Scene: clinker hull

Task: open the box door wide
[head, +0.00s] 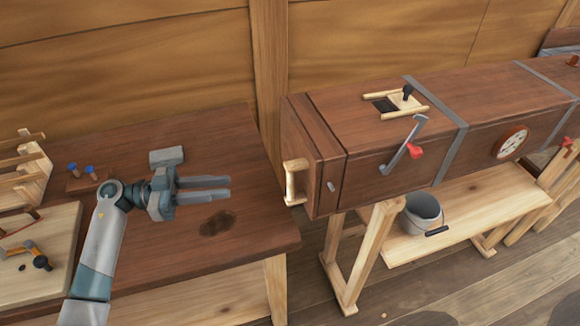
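The box (375,130) is a long brown wooden chest with grey metal bands, raised on a pale wooden trestle. Its door (303,140) is the panel at the left end and looks shut or nearly so; I cannot tell whether there is a small gap. A pale wooden handle (291,182) stands out from the door. My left gripper (229,188) is open and empty, its two fingers pointing right toward the handle. It is over the workbench, left of the handle and apart from it. My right gripper is not in view.
A bucket (421,212) stands on the trestle shelf. A lever with a red knob (414,151) is on the box's front.

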